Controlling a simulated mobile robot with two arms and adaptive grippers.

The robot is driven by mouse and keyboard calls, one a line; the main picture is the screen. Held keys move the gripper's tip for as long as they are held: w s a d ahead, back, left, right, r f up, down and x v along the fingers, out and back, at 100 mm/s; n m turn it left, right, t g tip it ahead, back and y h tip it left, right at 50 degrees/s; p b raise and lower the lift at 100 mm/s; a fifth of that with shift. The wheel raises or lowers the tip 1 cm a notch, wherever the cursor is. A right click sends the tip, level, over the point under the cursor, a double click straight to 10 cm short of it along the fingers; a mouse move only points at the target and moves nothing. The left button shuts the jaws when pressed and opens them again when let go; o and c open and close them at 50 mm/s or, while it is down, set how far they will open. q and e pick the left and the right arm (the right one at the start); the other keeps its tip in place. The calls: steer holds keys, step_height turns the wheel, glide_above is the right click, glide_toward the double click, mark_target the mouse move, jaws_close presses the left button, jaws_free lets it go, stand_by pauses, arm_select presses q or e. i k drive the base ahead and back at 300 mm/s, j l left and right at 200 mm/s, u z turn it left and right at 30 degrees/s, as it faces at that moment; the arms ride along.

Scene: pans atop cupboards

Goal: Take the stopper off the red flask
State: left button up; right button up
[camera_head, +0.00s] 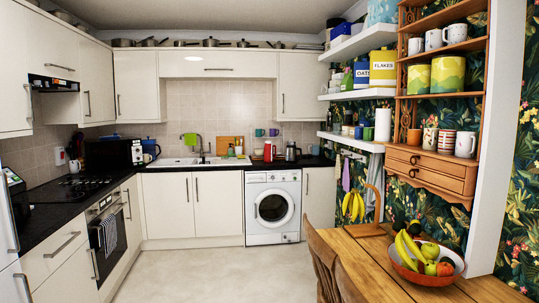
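A small red upright object (268,152), which may be the red flask, stands on the back counter above the washing machine. It is too small and far to make out a stopper on it. Neither of my grippers is in view.
A washing machine (272,207) stands under the back counter, with a kettle (291,152) on the counter nearby. A wooden table (375,272) with a fruit bowl (427,279) and chairs (322,262) take up the right front. The pale floor (205,275) in the middle is clear.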

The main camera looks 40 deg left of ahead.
mark_target(268, 157)
steer(key=i+j+u, duration=0.85)
steer(key=i+u, duration=0.3)
steer(key=u, duration=0.15)
steer(key=i+j+u, duration=0.1)
steer(key=i, duration=0.75)
steer(key=i+j, duration=0.1)
steer(key=i, duration=0.8)
steer(key=i+z, duration=0.1)
steer(key=i, duration=0.55)
steer(key=i+j+z, duration=0.1)
steer(key=i, duration=0.55)
steer(key=i+j+z, duration=0.1)
steer(key=i, duration=0.55)
steer(key=i+j, duration=0.05)
steer(key=j, duration=0.05)
